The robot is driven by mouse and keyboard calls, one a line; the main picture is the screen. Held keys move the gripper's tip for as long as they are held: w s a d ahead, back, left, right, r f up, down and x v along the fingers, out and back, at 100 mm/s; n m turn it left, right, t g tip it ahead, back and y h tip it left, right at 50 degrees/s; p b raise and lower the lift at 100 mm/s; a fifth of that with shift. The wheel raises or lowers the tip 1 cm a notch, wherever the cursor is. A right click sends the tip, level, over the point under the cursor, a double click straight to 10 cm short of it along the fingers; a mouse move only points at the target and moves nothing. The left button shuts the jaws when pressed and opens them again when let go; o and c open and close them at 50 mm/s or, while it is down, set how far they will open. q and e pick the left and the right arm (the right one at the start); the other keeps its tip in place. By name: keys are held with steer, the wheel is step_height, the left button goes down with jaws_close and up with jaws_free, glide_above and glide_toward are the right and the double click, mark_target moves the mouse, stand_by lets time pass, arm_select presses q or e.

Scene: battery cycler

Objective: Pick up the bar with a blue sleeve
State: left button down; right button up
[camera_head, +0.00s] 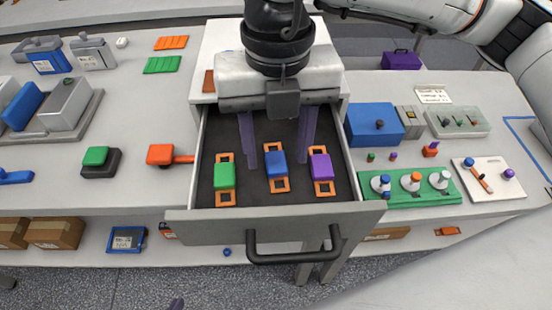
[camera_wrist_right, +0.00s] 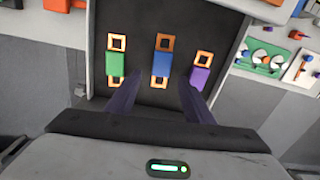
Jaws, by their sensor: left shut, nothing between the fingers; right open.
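The bar with a blue sleeve (camera_head: 276,163) lies in the open drawer, between a bar with a green sleeve and one with a purple sleeve. Its orange ends with square holes show beyond the sleeve; it also shows in the right wrist view (camera_wrist_right: 162,65). My right gripper (camera_head: 274,168) is open above the drawer, with one finger on each side of the blue sleeve as seen from above. Its height above the bar is hard to tell. In the wrist view no finger visibly touches it. Only a dark tip of my left gripper (camera_head: 176,303) shows at the bottom edge.
The green-sleeved bar (camera_head: 224,177) and purple-sleeved bar (camera_head: 321,167) lie close on either side. The drawer (camera_head: 200,227) has raised walls and a dark handle (camera_head: 293,256) in front. An orange-handled object (camera_head: 160,154) sits left of it; a green tray (camera_head: 410,196) stands right.

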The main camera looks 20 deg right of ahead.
mark_target(277, 169)
step_height(277, 169, down, 3)
steer(key=shift+f, duration=0.2)
steer(key=shift+c, duration=0.4)
steer(key=c, duration=1.1)
steer(key=shift+r, duration=0.15)
